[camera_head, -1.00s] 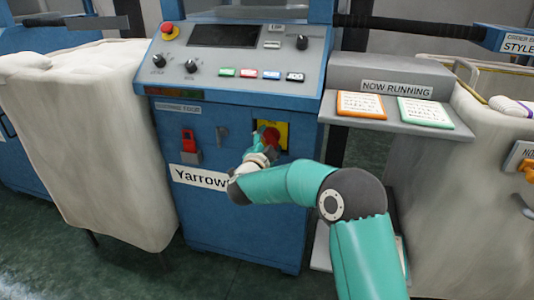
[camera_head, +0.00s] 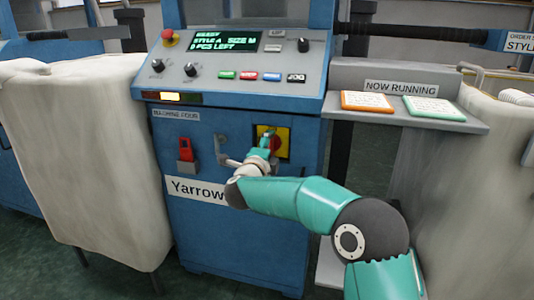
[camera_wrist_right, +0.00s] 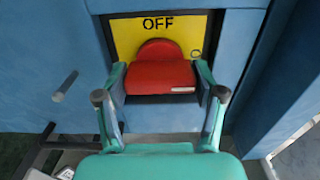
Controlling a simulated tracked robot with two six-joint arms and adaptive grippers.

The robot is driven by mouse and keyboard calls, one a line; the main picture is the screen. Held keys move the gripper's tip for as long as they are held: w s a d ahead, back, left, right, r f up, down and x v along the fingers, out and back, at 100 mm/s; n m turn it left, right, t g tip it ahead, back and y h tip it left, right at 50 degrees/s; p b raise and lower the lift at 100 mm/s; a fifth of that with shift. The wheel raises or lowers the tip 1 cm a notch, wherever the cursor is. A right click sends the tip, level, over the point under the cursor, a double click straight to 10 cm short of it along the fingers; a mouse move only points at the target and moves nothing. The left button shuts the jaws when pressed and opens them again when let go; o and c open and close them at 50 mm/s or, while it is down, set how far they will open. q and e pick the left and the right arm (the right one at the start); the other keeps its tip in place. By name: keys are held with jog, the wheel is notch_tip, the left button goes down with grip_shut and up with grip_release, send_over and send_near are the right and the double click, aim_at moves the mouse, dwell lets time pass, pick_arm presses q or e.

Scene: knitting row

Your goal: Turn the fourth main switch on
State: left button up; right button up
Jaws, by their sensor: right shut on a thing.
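The main switch is a red rotary knob (camera_wrist_right: 160,76) on a yellow plate (camera_head: 284,145) set in the blue front of the machine labelled "MACHINE FOUR". The plate reads "OFF" above the knob in the right wrist view. My right gripper (camera_head: 268,140) is at this switch; it also shows in the right wrist view (camera_wrist_right: 160,82), its two fingers shut on the knob from either side. A small pale mark shows at the knob's lower right there. The machine's screen (camera_head: 228,42) is lit with green text, including "STYLE A" and "SIZE M". My left gripper is not in view.
A red padlock-like piece (camera_head: 186,150) and a grey hook (camera_head: 224,150) are left of the switch. A sloping control panel (camera_head: 210,80) with knobs and buttons is above. A "NOW RUNNING" shelf (camera_head: 470,125) juts out at right. A pale fabric-covered bin (camera_head: 95,170) stands at left.

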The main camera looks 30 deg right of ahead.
jog(key=shift+s+d+f, duration=0.15)
jog(key=shift+d+f, duration=0.05)
jog(key=o, duration=1.1)
jog(key=shift+o, duration=0.2)
jog(key=shift+a+r, duration=0.1)
jog(key=shift+s+a, duration=0.25)
jog(key=shift+a, duration=0.2)
jog(key=v, duration=1)
jog(key=shift+s+a, duration=0.25)
